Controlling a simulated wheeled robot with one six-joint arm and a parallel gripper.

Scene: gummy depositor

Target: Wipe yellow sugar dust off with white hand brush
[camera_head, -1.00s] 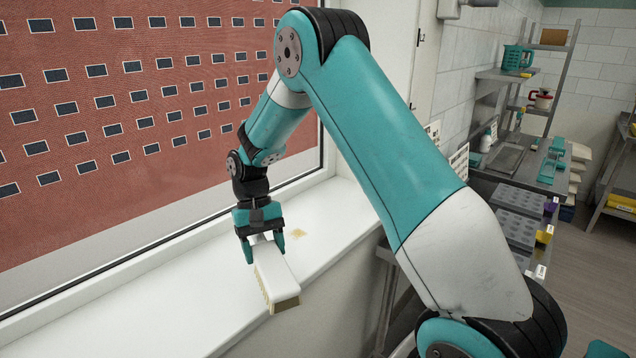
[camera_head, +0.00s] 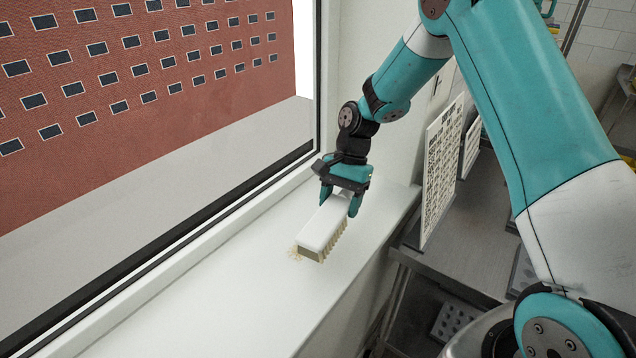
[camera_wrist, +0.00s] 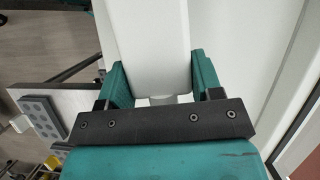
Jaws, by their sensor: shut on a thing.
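My gripper (camera_head: 345,199) is shut on the white hand brush (camera_head: 323,225) and holds it low over the white window sill (camera_head: 210,290). The brush's pale bristles face down toward the sill; I cannot tell for certain whether they touch it. In the wrist view the white brush (camera_wrist: 150,45) runs away between the two teal fingers of my gripper (camera_wrist: 160,85).
The window frame (camera_head: 200,240) runs along the sill's left side. The near sill is clear.

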